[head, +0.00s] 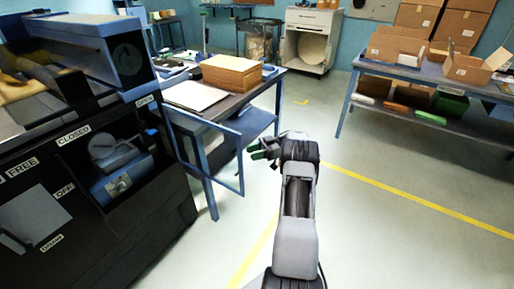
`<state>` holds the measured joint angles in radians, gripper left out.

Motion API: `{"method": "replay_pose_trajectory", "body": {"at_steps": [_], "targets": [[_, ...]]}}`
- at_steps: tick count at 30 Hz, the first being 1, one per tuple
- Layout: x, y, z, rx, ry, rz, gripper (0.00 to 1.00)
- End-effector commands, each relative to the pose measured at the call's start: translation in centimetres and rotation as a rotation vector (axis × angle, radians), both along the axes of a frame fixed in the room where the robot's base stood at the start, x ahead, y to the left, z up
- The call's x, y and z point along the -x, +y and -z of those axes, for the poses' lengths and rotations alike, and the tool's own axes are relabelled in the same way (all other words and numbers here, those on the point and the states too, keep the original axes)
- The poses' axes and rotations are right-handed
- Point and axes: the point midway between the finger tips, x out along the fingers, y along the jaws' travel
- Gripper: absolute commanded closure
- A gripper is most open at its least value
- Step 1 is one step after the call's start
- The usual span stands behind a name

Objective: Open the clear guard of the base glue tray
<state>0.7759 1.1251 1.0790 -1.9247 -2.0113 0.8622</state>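The base glue tray (122,183) is a blue unit with a grey round part, inside the dark recess low on the machine at left. A blue-framed clear panel (242,165), which looks like its guard, stands swung out to the right of the recess, by the OPEN label (145,100). The recess front looks uncovered.
A blue-legged table (212,112) with a cardboard box (231,74) stands behind the panel. A shelf table (455,77) with cartons is at the back right. A white cabinet (308,38) is at the back. The floor right of my arm is clear, crossed by yellow lines.

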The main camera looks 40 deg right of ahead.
Motion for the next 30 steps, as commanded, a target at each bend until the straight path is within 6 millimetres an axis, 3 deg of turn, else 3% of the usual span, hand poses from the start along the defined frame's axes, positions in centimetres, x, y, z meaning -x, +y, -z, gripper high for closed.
{"method": "replay_pose_trajectory", "body": {"at_steps": [1,3,30], "targets": [[-0.1,-0.2,-1.2,-0.001,0.001,0.0,0.63],[-0.1,-0.5,-1.2,0.0,0.001,0.0,0.63],[0.7,-1.7,-0.1,0.002,-0.001,0.002,0.63]]}}
